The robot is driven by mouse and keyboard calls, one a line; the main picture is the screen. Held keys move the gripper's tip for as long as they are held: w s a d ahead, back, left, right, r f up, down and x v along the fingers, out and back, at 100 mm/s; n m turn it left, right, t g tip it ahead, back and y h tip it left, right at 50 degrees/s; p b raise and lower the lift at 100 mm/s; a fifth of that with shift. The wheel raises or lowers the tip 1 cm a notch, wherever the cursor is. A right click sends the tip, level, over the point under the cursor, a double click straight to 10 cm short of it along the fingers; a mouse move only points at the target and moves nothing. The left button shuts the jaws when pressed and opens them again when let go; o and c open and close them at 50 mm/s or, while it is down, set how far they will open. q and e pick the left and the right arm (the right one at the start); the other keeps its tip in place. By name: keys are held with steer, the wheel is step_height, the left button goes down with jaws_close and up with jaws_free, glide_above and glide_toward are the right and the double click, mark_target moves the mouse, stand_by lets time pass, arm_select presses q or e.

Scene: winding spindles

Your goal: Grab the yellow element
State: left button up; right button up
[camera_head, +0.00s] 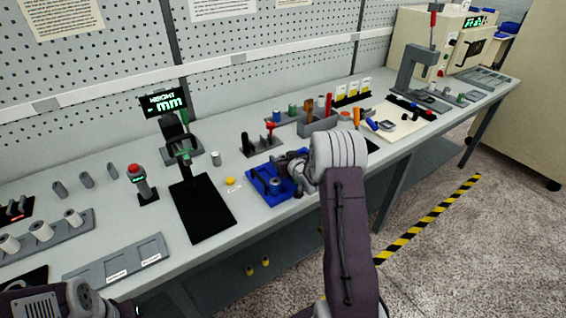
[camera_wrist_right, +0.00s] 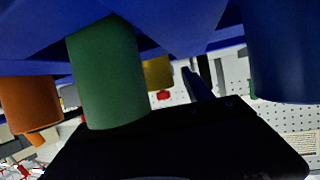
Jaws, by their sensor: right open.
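A yellow cylinder (camera_wrist_right: 158,72) shows in the right wrist view, partly behind a green cylinder (camera_wrist_right: 105,75). An orange cylinder (camera_wrist_right: 28,103) is at the left and a dark blue one (camera_wrist_right: 290,50) at the right. All meet a blue tray surface (camera_wrist_right: 180,22) along the top of that view. In the head view the blue tray (camera_head: 262,186) is on the bench, and my right gripper (camera_head: 296,172) is over its right side, open. Its arm and wrist hide part of the tray. Only part of my left arm shows at the bottom left, its fingertips out of frame.
A black-based height gauge (camera_head: 203,210) stands farther left. A grey holder with coloured tools (camera_head: 318,124) stands behind my right arm. Grey trays (camera_head: 118,262) lie at the front left.

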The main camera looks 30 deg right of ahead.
mark_target(283, 157)
steer(key=shift+s, duration=0.1)
steer(key=shift+r, duration=0.1)
steer(key=c, duration=0.4)
jaws_close()
step_height(283, 157, up, 5)
steer(key=shift+f+p, duration=0.15)
steer(key=shift+p, duration=0.15)
steer(key=s+d+r+p, duration=0.3)
steer(key=d+r, duration=0.3)
steer(key=d, duration=0.5)
steer(key=shift+s+r, duration=0.15)
steer(key=shift+s, duration=0.3)
